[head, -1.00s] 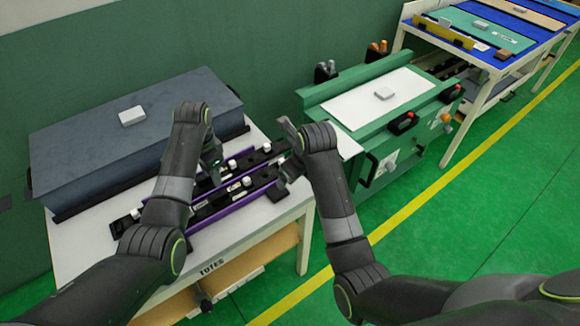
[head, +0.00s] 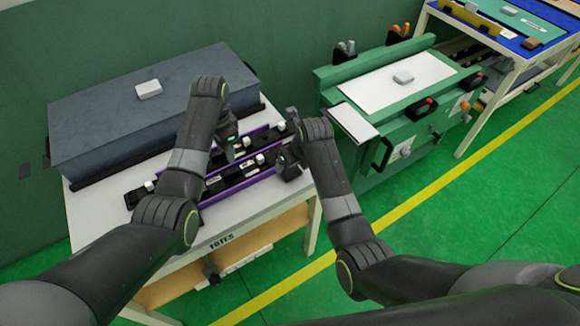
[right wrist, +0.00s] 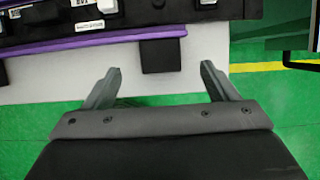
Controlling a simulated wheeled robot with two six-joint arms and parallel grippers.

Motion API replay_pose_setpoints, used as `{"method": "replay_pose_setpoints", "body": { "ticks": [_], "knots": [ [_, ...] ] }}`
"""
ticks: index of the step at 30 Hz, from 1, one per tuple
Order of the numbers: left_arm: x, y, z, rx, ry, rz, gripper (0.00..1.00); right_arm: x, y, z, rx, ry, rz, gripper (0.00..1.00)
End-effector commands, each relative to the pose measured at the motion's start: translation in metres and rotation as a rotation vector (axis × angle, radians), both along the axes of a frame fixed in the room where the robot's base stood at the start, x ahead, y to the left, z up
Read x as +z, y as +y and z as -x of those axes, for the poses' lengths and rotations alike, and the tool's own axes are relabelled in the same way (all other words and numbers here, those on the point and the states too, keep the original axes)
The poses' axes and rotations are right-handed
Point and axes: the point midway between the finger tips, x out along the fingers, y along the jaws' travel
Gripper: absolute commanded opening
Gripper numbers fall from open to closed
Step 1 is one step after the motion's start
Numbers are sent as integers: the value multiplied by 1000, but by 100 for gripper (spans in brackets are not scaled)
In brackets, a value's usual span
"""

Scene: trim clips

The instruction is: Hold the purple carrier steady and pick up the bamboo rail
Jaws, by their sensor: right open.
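The purple carrier (head: 262,171), a long black holder with purple edges and white clips, lies on the white table. It also shows along the top of the right wrist view (right wrist: 85,43). My left gripper (head: 230,148) is over the carrier's middle; its jaws are too small and dark to read. My right gripper (head: 290,154) is at the carrier's right end. In the right wrist view my right gripper (right wrist: 161,69) is open and empty, its fingers spread either side of a black tab (right wrist: 161,56) on the carrier's edge. I cannot make out a bamboo rail.
A large grey box (head: 110,112) with a small white block (head: 149,89) on top stands behind the carrier. A green cart (head: 385,95) with a white top panel stands right of the table. A narrow strip of white tabletop (head: 225,220) is bare in front.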

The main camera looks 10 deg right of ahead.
Motion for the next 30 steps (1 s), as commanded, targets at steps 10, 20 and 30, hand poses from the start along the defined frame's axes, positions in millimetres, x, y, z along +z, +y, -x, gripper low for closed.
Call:
{"method": "replay_pose_setpoints", "body": {
  "ticks": [10,20,30],
  "knots": [
    [0,0,0,0,0,0,36,-42,7,-16,0,2,1,80],
    [0,0,0,0,0,0,36,-63,10,-23,0,1,0,80],
    [0,0,0,0,0,0,36,-65,11,-24,-1,0,0,80]
  ]
}}
